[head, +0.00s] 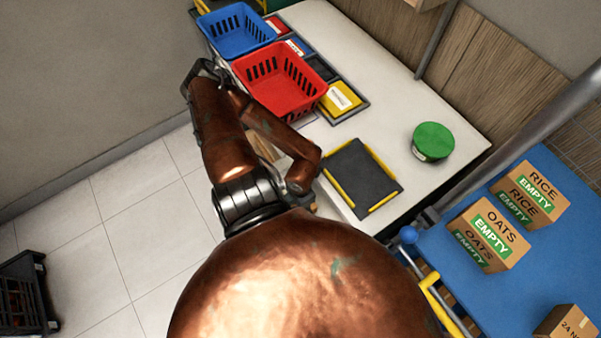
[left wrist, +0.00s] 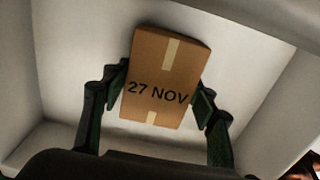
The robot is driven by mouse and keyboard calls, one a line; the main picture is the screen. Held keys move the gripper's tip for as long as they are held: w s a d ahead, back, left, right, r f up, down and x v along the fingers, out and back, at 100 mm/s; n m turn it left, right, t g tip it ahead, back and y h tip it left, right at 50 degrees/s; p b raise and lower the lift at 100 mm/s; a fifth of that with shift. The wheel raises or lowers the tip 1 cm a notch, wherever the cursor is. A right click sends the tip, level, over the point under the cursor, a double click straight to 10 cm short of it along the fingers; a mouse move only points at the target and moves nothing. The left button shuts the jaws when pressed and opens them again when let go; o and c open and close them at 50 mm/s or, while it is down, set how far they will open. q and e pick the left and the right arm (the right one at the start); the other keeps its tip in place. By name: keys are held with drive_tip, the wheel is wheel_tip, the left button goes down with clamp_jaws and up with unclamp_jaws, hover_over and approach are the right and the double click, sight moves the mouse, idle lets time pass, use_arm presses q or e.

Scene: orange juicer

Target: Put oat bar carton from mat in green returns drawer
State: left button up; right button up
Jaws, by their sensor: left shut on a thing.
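In the left wrist view, a brown carton (left wrist: 165,65) with pale tape and the print "27 NOV" sits between the fingers of my left gripper (left wrist: 160,90), which is shut on it. Pale walls (left wrist: 262,85) surround the carton and a pale surface lies behind it, like the inside of an open box or drawer. I cannot tell whether the carton touches the bottom. In the head view, my left arm hides the gripper and carton beside the counter. The dark mat (head: 362,179) with yellow edges is bare. No green drawer front shows. My right gripper is out of view.
A red basket (head: 290,85) and a blue basket (head: 236,28) stand on the white counter (head: 400,110). A green-topped round container (head: 433,141) stands at its right. A blue surface (head: 545,240) carries several cartons. A black crate (head: 25,295) is on the tiled floor.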

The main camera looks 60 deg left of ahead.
use_arm(q)
drive_tip(key=shift+f, duration=0.15)
drive_tip(key=shift+f, duration=0.1)
drive_tip(key=o, duration=1.3)
wheel_tip(320, 180, up, 12)
drive_tip(key=shift+p, duration=0.4)
